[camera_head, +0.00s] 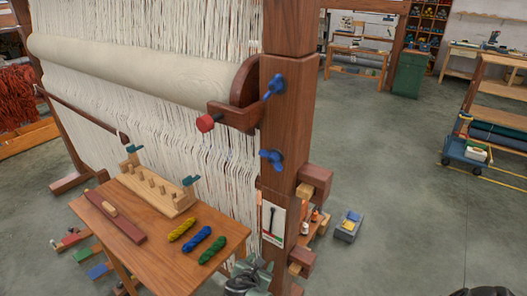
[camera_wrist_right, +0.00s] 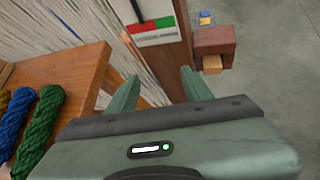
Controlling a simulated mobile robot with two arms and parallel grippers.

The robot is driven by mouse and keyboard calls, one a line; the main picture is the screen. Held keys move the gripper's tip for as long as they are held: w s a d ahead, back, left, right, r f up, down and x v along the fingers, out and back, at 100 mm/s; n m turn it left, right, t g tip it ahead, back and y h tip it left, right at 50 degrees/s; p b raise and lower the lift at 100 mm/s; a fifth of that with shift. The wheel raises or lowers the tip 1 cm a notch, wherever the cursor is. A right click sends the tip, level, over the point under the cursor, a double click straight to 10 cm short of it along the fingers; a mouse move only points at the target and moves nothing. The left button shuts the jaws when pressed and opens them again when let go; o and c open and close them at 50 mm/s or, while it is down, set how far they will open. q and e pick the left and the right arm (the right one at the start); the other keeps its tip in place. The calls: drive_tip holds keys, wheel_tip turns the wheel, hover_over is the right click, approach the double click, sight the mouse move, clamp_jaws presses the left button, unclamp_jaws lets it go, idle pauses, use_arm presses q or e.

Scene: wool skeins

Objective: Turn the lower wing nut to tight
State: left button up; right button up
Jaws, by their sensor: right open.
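The lower wing nut (camera_head: 271,157) is blue and sits on the front face of the loom's wooden upright (camera_head: 287,125), its wings slanting slightly. A second blue wing nut (camera_head: 273,88) is above it, tilted more steeply. My right gripper (camera_head: 252,264) is low in front of the upright's foot, well below the lower wing nut and apart from it. In the right wrist view its two green fingers (camera_wrist_right: 158,86) are spread with nothing between them. No wing nut shows in that view. My left gripper is not in view.
A small wooden table (camera_head: 150,235) with yellow, blue and green skeins (camera_head: 212,250) stands left of my right gripper. A card with green and red areas (camera_wrist_right: 155,28) is on the upright. Wooden blocks (camera_head: 315,182) jut from the upright's right side. Open floor lies to the right.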

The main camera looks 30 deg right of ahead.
drive_tip(key=w+r+n+t+h+p, duration=0.2)
drive_tip(key=w+r+n+h, duration=0.15)
drive_tip(key=r, duration=1.65)
drive_tip(key=h+p, duration=0.2)
drive_tip(key=h, duration=0.2)
approach(272, 161)
drive_tip(key=d, duration=0.2)
drive_tip(key=shift+y, duration=0.35)
drive_tip(key=x, duration=0.1)
drive_tip(key=p+x, duration=0.1)
drive_tip(key=x, duration=0.3)
drive_tip(key=shift+w+r+p, duration=0.35)
drive_tip(key=shift+w+p, duration=0.05)
drive_tip(key=shift+w, duration=0.1)
drive_tip(key=shift+w+d+f, duration=0.1)
drive_tip(key=shift+w+d, duration=0.25)
drive_tip(key=shift+d, duration=0.15)
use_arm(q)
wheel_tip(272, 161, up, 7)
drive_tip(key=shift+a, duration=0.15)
use_arm(e)
clamp_jaws()
